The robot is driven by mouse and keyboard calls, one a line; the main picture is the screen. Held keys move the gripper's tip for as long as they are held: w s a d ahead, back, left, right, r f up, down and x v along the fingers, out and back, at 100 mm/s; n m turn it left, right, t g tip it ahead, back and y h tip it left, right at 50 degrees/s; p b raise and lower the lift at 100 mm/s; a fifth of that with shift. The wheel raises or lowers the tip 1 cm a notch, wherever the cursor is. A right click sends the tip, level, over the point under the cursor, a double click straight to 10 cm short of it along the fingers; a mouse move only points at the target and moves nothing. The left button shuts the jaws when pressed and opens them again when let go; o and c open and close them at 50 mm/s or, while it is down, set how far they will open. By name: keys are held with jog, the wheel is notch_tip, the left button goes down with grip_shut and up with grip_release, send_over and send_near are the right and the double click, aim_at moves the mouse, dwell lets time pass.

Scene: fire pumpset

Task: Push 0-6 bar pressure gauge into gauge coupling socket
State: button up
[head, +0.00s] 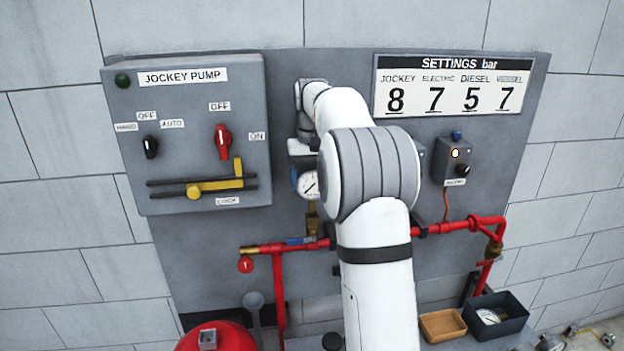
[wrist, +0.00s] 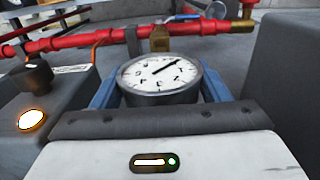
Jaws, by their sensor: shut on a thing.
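The pressure gauge (head: 308,185), a round white dial with a dark rim, is in front of the grey panel, left of my arm. In the wrist view the gauge (wrist: 160,74) sits between the two blue fingers of my gripper (wrist: 160,88), which is shut on it. The brass gauge coupling (head: 313,214) stands on the red pipe directly below the gauge; it also shows beyond the dial in the wrist view (wrist: 159,39). I cannot tell whether the gauge stem is in the socket. My arm hides part of the gripper in the head view.
The red pipe (head: 452,226) runs across the panel, with a blue-handled valve (head: 300,241) left of the coupling. The jockey pump box (head: 190,130) is left, and a lit switch box (head: 456,160) right. A dark tray (head: 513,322) holds another gauge beside a brown tray (head: 430,336).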

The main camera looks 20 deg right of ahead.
aim_at(313, 199)
jog(key=shift+s+f+b, duration=0.2)
jog(key=shift+f+b, duration=0.3)
jog(key=shift+f, duration=0.75)
jog(key=shift+s+a+f+b, duration=0.1)
jog(key=shift+f+b, duration=0.1)
jog(key=shift+f, duration=0.2)
jog(key=shift+s+f+b, duration=0.1)
jog(key=shift+f+b, duration=0.05)
jog(key=shift+f, duration=0.2)
jog(key=c, duration=0.7)
jog(key=shift+o, duration=0.3)
jog(key=shift+g, duration=0.3)
jog(key=r+p, duration=0.2)
jog(key=w+r+p, duration=0.1)
jog(key=r+p, duration=0.1)
jog(key=r, duration=0.1)
jog(key=shift+w+r, duration=0.15)
jog(key=shift+r, duration=0.15)
jog(key=r, duration=0.1)
jog(key=s+r, duration=0.1)
jog(key=r, duration=0.1)
jog(key=shift+p, duration=0.35)
jog(key=shift+w, duration=0.2)
